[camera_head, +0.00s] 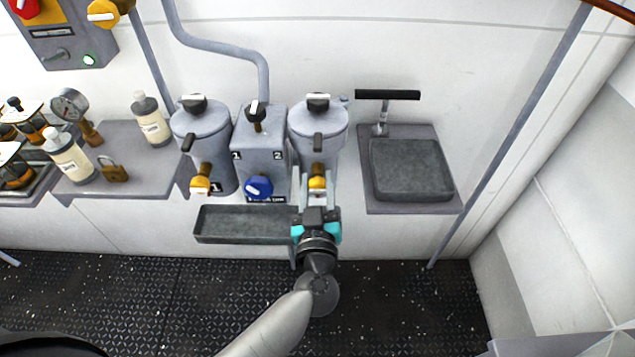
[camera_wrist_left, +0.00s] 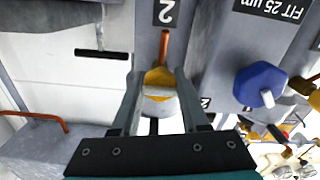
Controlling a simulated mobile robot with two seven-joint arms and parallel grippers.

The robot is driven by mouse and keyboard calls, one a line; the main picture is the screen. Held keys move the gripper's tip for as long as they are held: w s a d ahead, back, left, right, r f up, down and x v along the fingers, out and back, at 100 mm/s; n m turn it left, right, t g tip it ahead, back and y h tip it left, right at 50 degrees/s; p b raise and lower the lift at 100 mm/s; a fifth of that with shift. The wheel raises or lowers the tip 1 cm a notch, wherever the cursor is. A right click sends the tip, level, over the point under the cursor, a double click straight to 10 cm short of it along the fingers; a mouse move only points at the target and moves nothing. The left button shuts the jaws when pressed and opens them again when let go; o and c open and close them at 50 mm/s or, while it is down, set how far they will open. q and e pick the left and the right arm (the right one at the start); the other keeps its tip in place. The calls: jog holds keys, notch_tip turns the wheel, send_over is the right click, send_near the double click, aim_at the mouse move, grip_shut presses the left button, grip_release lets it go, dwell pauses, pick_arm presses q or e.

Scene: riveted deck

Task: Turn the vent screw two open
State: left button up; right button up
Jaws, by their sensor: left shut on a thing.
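Two grey filter canisters stand on the wall unit, the left one (camera_head: 205,140) and the right one (camera_head: 318,132), with a grey block (camera_head: 260,140) marked 1 and 2 between them. My left gripper (camera_head: 317,185) is at the front of the right canister, shut on a yellow-and-white knob (camera_head: 317,183). In the left wrist view the knob (camera_wrist_left: 158,92) sits between the two fingers, below a label 2 on the canister. A similar yellow knob (camera_head: 200,180) is on the left canister. A blue knob (camera_head: 258,187) is on the block. My right gripper is not in view.
A shallow grey tray (camera_head: 235,235) hangs below the block, close left of my gripper. A shelf with a dark pad (camera_head: 410,170) and a black T-handle (camera_head: 387,94) is at right. Bottles (camera_head: 150,120), a padlock (camera_head: 114,170) and a gauge (camera_head: 70,105) are at left.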

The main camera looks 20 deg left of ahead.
pick_arm(q)
grip_shut()
jog(key=shift+n, duration=0.4)
jog(key=n+p, duration=0.1)
jog(key=n, duration=0.1)
jog(key=shift+n, duration=0.4)
jog(key=n+p, duration=0.1)
jog(key=n, duration=0.2)
jog(key=shift+n, duration=0.3)
jog(key=n, duration=0.5)
jog(key=shift+f+n, duration=0.15)
jog(key=shift+n, duration=0.15)
jog(key=n+b, duration=0.1)
jog(key=n, duration=0.4)
